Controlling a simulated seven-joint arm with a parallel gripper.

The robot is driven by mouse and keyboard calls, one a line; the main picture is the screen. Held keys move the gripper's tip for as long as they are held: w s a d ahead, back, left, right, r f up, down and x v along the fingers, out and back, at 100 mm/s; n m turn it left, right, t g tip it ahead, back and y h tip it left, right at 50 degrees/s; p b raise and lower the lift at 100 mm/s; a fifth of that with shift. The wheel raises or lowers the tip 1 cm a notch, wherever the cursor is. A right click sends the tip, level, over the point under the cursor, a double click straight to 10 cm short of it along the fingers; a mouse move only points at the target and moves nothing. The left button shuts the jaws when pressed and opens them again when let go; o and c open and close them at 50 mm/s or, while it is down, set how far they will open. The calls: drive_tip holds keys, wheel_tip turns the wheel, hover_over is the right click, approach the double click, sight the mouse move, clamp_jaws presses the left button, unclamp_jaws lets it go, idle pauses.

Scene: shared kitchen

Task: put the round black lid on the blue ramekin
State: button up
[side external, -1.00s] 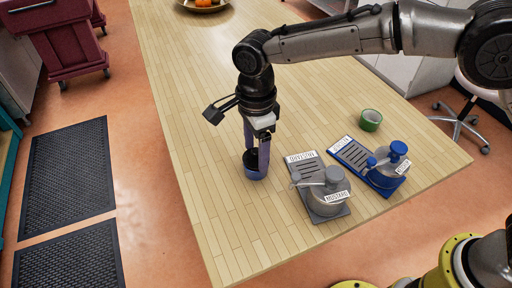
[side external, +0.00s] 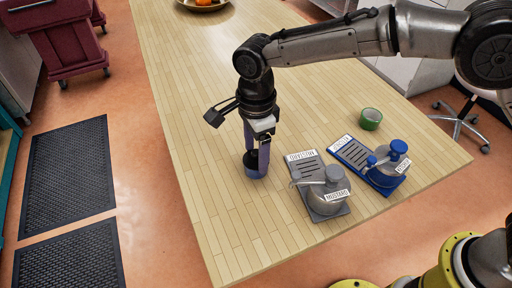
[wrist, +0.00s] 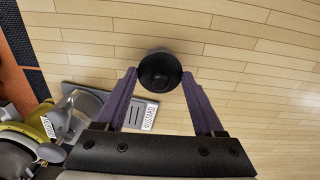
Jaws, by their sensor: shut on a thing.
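The round black lid (wrist: 160,66) with its knob sits between my fingertips in the wrist view. In the side view the lid (side external: 250,157) shows dark at the top of the blue ramekin (side external: 254,173), partly behind a finger. My gripper (side external: 257,163) points down with its purple fingers at the lid; in the wrist view my gripper (wrist: 160,74) is shut on the lid's sides. The ramekin stands on the table and is hidden under the lid in the wrist view. I cannot tell whether the lid is fully seated on it.
A grey-lidded mustard pot (side external: 327,195) on a grey tray stands close to the right of my gripper. A blue-lidded pot (side external: 387,170) on a blue tray and a green bowl (side external: 371,119) are farther right. The table (side external: 207,197) is clear to the left.

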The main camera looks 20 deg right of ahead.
sight(256, 152)
drive_tip(key=shift+f, duration=0.1)
drive_tip(key=o, duration=1)
drive_tip(key=shift+r, duration=5.55)
